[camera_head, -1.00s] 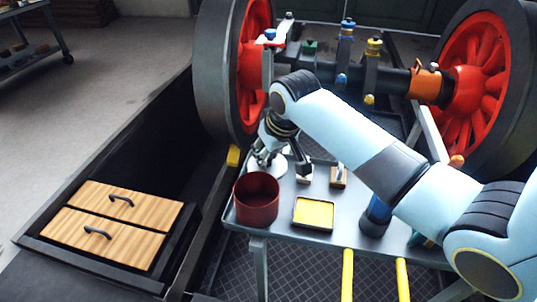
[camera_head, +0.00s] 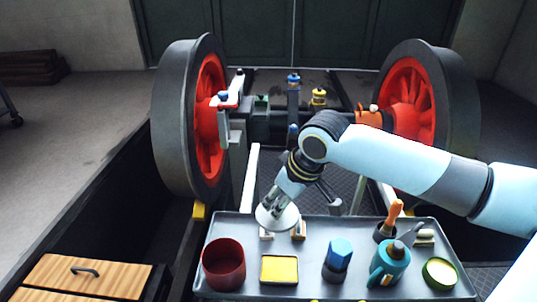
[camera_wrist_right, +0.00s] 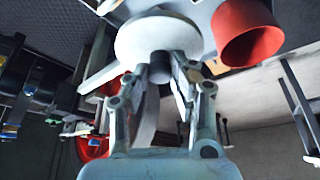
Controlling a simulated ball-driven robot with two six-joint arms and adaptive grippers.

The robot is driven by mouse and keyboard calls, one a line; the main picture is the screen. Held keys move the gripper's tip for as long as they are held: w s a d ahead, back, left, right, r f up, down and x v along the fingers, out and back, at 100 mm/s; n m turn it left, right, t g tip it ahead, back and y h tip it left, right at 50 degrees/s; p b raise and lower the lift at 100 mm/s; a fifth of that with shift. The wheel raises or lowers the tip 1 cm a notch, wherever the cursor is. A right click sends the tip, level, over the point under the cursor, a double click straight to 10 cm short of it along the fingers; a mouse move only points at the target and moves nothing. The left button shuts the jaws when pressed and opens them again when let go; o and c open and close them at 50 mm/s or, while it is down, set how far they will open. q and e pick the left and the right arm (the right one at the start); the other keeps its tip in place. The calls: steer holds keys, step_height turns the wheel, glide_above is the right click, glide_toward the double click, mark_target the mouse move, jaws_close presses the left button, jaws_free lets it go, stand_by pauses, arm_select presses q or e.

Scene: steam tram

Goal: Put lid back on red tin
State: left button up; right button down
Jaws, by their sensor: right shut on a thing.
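The red tin (camera_head: 223,266) stands upright and open at the left end of the grey tray. It also shows in the right wrist view (camera_wrist_right: 250,32). A pale round lid (camera_head: 272,221) is behind and right of the tin, apart from it. My right gripper (camera_head: 274,203) is shut on the lid's knob. In the right wrist view, both fingers (camera_wrist_right: 160,68) close on the grey knob under the pale lid disc (camera_wrist_right: 158,30). I cannot tell exactly how high the lid is above the tray. My left gripper is not in view.
On the tray (camera_head: 240,224) are a yellow-topped box (camera_head: 279,269), a blue-capped bottle (camera_head: 338,255), a teal can (camera_head: 389,266), a round green-rimmed tin (camera_head: 439,273) and a pot with an orange-handled tool (camera_head: 393,212). Big red wheels (camera_head: 211,120) stand behind. Wooden drawers (camera_head: 80,275) are at lower left.

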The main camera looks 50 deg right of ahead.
mark_target(265, 226)
steer(key=n, duration=0.1)
steer(key=s+f+n+y+p, duration=0.1)
steer(key=n, duration=0.1)
steer(key=shift+s+a+f, duration=0.15)
steer(key=shift+a+f, duration=0.15)
steer(key=shift+a, duration=0.05)
steer(key=a+n, duration=0.1)
steer(key=a+n+y+p, duration=0.1)
steer(key=a+n+g+p, duration=0.1)
steer(key=shift+a+r+n+y, duration=0.15)
steer(key=shift+r+n+y, duration=0.15)
steer(key=shift+n, duration=0.1)
steer(key=w+a+r+n+g+p, duration=0.1)
steer(key=w+a+r+n+p, duration=0.15)
steer(key=a, duration=0.25)
steer(key=w+a+r+n+p, duration=0.1)
steer(key=a+r+p, duration=0.2)
steer(key=a+p, duration=0.15)
step_height(265, 226, down, 7)
steer(key=b, duration=0.6)
steer(key=shift+w+a+r+y, duration=0.15)
steer(key=shift+w+y, duration=0.15)
steer(key=shift+y, duration=0.1)
steer(key=shift+p, duration=0.45)
steer(key=shift+f, duration=0.2)
stand_by(0.5)
steer(key=shift+p, duration=0.45)
